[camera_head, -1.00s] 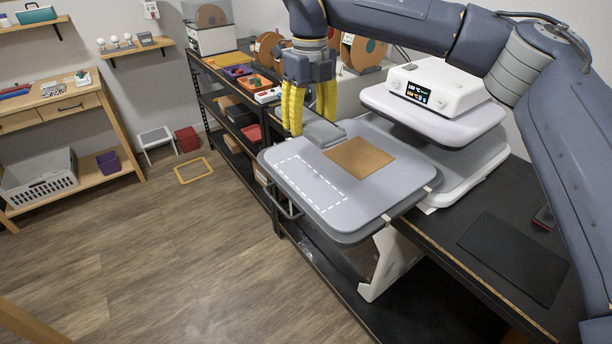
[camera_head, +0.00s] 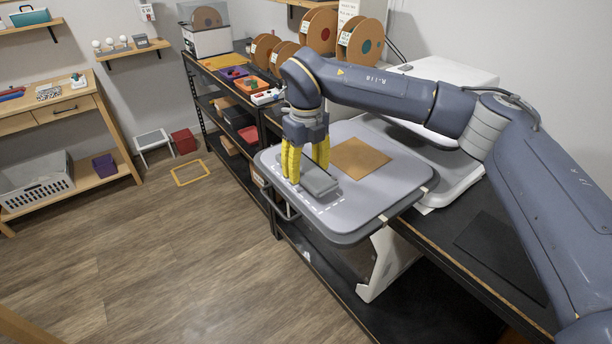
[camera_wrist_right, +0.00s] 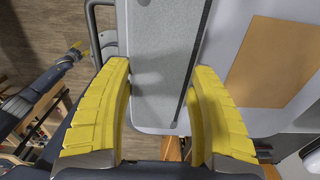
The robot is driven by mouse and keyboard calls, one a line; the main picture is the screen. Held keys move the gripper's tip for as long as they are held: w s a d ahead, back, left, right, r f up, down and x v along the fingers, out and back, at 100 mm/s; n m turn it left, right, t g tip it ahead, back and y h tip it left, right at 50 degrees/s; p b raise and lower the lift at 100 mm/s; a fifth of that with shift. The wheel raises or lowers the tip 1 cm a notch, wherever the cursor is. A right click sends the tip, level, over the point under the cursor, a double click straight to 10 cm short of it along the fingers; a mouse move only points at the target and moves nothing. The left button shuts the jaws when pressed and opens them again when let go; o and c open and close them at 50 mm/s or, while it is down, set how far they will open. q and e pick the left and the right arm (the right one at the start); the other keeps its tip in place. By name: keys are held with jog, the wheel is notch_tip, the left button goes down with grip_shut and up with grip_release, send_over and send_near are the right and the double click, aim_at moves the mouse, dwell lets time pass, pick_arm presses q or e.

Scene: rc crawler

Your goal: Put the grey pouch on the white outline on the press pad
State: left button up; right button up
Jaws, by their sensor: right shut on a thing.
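The grey pouch (camera_head: 319,183) is a flat, box-like piece held over the front part of the press pad (camera_head: 388,190). My right gripper (camera_head: 307,172), with yellow fingers, is shut on it; the pouch also shows between the fingers in the right wrist view (camera_wrist_right: 160,75). The white dashed outline (camera_head: 335,208) on the pad is partly hidden by the pouch and fingers; some dashes show along its near side. I cannot tell whether the pouch touches the pad. My left gripper (camera_wrist_right: 78,48) shows small at the left of the right wrist view; its opening is unclear.
A tan square (camera_head: 361,158) lies on the pad behind the pouch. The white press machine (camera_head: 450,72) stands behind the pad, partly hidden by my right arm. A pad handle (camera_head: 283,208) sticks out at the left. Spools and trays stand on the bench behind.

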aim_at(306, 167)
jog(key=shift+f, duration=1.25)
jog(key=shift+f, duration=0.1)
jog(key=o, duration=1.1)
notch_tip(306, 167, up, 12)
jog(key=shift+r, duration=0.1)
